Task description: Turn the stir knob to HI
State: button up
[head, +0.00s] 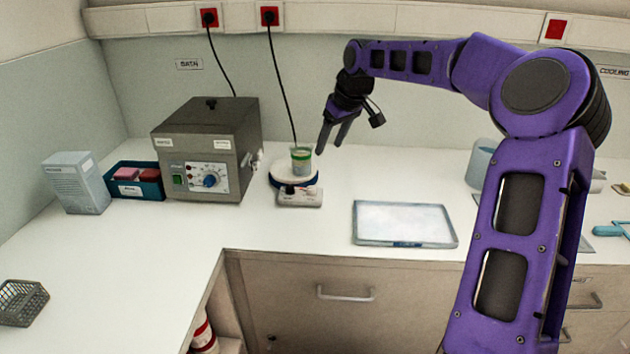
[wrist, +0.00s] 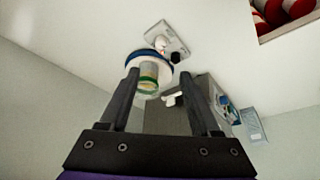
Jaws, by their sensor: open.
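The stirrer (head: 298,198) is a small white unit with a round, dark-blue-edged plate, standing on the counter to the right of the grey bath. Its front panel carries a dark knob (head: 289,189) and a paler one; the wrist view shows a black knob (wrist: 175,57) and a white knob (wrist: 160,42). The labels are too small to read, so I cannot tell which is the stir knob or its setting. A beaker (head: 301,160) with a green band stands on the plate. My gripper (head: 329,148) is open and empty, pointing down, apart from the knobs.
The grey bath (head: 206,148) with a blue dial stands left of the stirrer. A blue-rimmed tray (head: 404,224) lies to the right. A black cable (head: 279,80) runs down behind the stirrer. The counter's front edge is near, with clear counter between stirrer and tray.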

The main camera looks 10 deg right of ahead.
aim_at(312, 187)
jog(key=x, duration=1.7)
jog(key=shift+a+f, duration=0.1)
jog(key=shift+c, duration=0.3)
grip_shut()
